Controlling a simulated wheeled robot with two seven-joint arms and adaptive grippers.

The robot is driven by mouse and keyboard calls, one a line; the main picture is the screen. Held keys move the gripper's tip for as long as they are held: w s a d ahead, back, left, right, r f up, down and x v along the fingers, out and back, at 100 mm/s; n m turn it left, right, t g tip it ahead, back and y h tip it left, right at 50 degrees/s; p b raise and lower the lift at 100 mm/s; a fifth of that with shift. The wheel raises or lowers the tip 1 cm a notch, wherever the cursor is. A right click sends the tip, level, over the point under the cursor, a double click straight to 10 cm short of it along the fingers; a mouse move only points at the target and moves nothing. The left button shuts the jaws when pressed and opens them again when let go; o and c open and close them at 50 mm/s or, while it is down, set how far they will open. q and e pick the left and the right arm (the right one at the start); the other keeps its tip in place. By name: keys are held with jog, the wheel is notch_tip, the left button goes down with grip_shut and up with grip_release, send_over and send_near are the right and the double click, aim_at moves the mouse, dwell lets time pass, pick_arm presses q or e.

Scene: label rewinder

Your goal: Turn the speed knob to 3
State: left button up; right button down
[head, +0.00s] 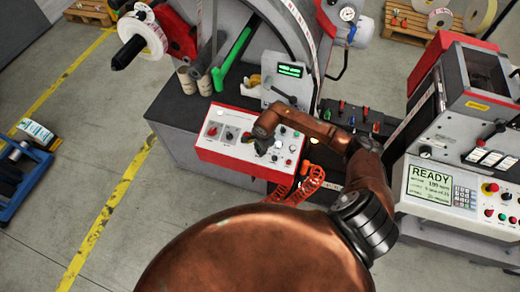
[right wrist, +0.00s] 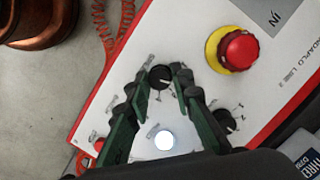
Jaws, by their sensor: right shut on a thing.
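The control box (head: 225,157) has a white top and red sides, with several knobs and buttons. My right gripper (head: 263,147) reaches down to its top. In the right wrist view my right gripper (right wrist: 160,85) has its two dark green fingers on either side of a small black knob (right wrist: 160,76), shut on it. The fingers partly hide the printing around this knob, which is too small to read, so its setting cannot be told. A second black knob (right wrist: 226,123) with small digits beside it sits to the right of the fingers. My left gripper is not in view.
A red emergency button (right wrist: 239,50) on a yellow ring stands up near the fingers. A lit white button (right wrist: 164,140) lies between them. A red coiled cable (head: 309,181) hangs by the box. A machine with a READY screen (head: 432,183) stands at the right.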

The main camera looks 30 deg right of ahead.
jog(key=m+b, duration=0.2)
jog(key=m, duration=0.1)
jog(key=shift+m+t, duration=0.4)
jog(key=shift+s+m+t+b, duration=0.1)
jog(key=shift+m+t+b, duration=0.45)
jog(key=shift+m, duration=1.25)
jog(key=shift+h, duration=0.3)
jog(key=c, duration=1.7)
grip_release()
jog(key=v, duration=1.2)
jog(key=shift+r, duration=0.1)
